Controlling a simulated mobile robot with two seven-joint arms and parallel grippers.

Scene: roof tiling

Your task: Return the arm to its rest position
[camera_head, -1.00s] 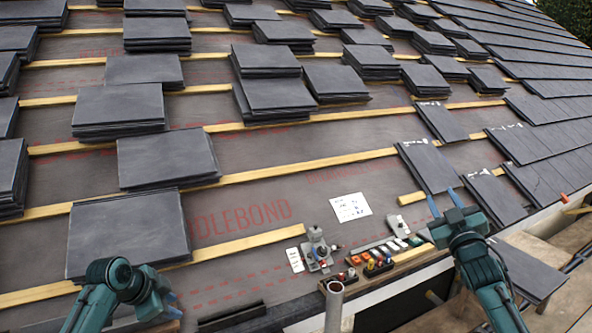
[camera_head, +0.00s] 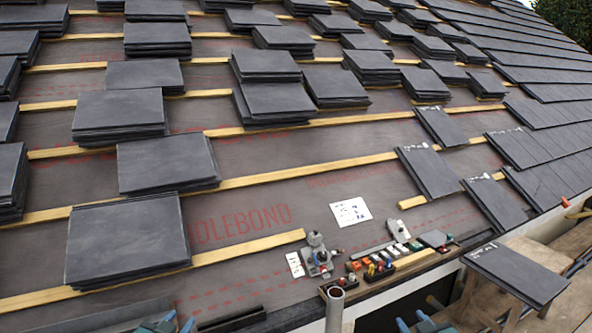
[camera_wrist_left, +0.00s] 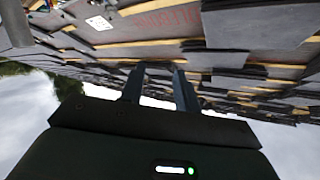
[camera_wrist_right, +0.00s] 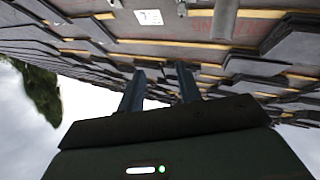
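My left gripper (camera_head: 176,322) shows only as fingertips at the bottom edge of the head view. In the left wrist view its two fingers (camera_wrist_left: 160,82) stand apart with nothing between them. My right gripper (camera_head: 413,320) also shows only as fingertips at the bottom edge. In the right wrist view its two fingers (camera_wrist_right: 160,82) stand apart and empty. Both grippers are clear of the roof. The rest of both arms is outside the head view.
Slate stacks (camera_head: 128,240) lie across the battens (camera_head: 290,177). A marked slate (camera_head: 515,270) lies at the lower right, over timber staging. Small tools and coloured blocks (camera_head: 378,265) sit near the eave, beside a grey pipe (camera_head: 335,305). A white note (camera_head: 350,211) lies on the membrane.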

